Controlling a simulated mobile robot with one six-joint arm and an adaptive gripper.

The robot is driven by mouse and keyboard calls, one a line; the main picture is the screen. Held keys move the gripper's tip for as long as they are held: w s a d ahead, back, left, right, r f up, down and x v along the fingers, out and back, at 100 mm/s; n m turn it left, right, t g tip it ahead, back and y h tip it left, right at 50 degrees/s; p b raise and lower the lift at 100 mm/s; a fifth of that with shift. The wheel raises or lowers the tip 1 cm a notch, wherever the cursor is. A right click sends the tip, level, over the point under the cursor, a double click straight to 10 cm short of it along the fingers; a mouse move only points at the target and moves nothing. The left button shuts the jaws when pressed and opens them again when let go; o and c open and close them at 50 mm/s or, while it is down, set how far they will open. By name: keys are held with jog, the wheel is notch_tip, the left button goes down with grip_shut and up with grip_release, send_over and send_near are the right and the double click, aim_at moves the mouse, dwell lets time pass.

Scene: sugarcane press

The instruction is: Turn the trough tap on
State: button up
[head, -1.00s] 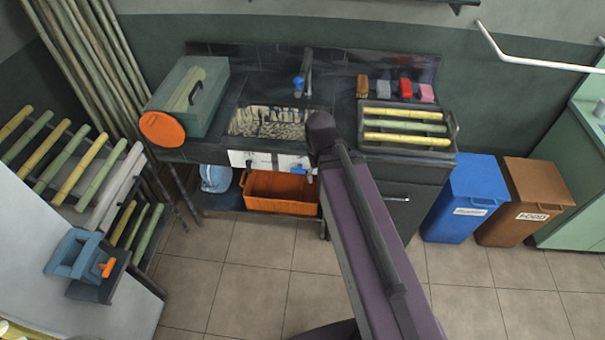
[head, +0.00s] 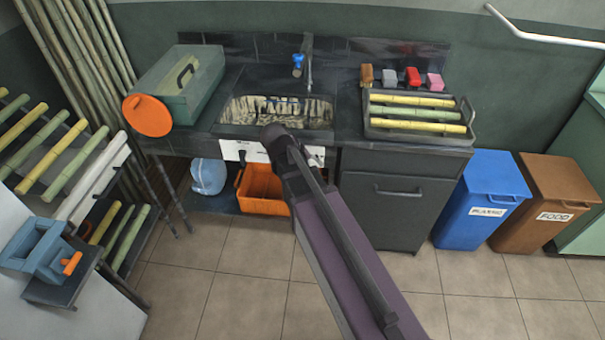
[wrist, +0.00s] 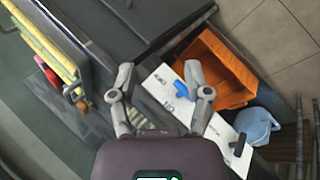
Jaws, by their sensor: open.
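The white panel (head: 258,152) is on the front of the dark sink counter, below the trough basin (head: 277,110); my arm covers its right part. In the wrist view the panel (wrist: 213,130) carries a blue tap handle (wrist: 181,89) and a black tap handle (wrist: 238,144). Its small labels are too blurred to read. My gripper (wrist: 158,84) is open and empty, with the blue handle showing near its right finger; I cannot tell whether they touch. Above the basin stands a faucet with a blue handle (head: 298,60). My gripper is hidden in the head view.
An orange crate (head: 262,188) and a pale blue jug (head: 208,176) sit under the counter. Blue (head: 483,200) and brown (head: 548,201) bins stand right. Floor in front is clear.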

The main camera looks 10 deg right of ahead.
jog(key=w+a+f+n+t+h+b, duration=0.4)
jog(key=w+a+f+h+b, duration=0.4)
jog(key=b, duration=1.7)
jog(key=shift+w+a+f+t+b, duration=0.4)
jog(key=shift+w+a+f+t, duration=0.5)
jog(key=shift+w+a+f, duration=1.85)
jog(key=shift+s+d+f, duration=0.15)
jog(key=shift+d+f, duration=0.1)
jog(key=shift+d, duration=0.25)
jog(key=shift+s+d+f, duration=0.15)
jog(key=shift+d+f, duration=0.1)
jog(key=shift+d, duration=0.25)
jog(key=b+x, duration=0.2)
jog(key=x, duration=1.1)
jog(key=shift+w+d, duration=0.15)
jog(key=shift+d, duration=0.1)
